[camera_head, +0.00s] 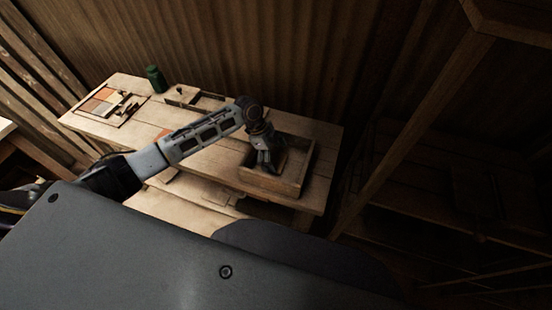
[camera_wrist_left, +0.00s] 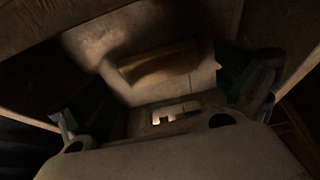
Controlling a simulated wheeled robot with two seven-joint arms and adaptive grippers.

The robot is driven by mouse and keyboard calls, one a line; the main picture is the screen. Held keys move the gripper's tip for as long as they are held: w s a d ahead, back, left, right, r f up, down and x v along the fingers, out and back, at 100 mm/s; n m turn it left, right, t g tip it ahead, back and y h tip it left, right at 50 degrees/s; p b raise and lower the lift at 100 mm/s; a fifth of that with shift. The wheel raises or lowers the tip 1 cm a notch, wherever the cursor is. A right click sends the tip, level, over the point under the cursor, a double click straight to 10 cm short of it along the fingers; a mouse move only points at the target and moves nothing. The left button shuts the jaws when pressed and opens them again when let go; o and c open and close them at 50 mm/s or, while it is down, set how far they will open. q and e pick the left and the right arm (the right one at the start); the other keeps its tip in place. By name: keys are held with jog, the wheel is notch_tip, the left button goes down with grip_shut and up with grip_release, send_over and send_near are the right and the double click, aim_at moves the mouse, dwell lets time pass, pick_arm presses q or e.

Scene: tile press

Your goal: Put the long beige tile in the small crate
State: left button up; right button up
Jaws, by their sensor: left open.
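The small crate (camera_head: 268,184) is a shallow wooden box at the right end of the workbench in the head view. My left gripper (camera_head: 268,166) points down into it, with its lower part inside the walls. In the left wrist view my left gripper (camera_wrist_left: 165,105) has its two dark fingers wide apart. A long, flat tan piece (camera_wrist_left: 160,66), which looks like the long beige tile, lies on a lit surface between and beyond the fingers, apart from them. In the head view the gripper hides that part of the crate. My right gripper is not in view.
The wooden workbench (camera_head: 218,170) holds a tray (camera_head: 110,118) with orange and pale tiles at the left. A green can (camera_head: 156,79) and a wooden frame (camera_head: 197,98) stand at the back. An orange piece (camera_head: 163,133) lies behind my arm. A corrugated wall closes the back.

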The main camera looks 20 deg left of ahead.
pick_arm(q)
jog(key=v, duration=1)
jog(key=shift+r+b, duration=0.2)
jog(key=shift+b, duration=0.1)
jog(key=shift+a, duration=0.15)
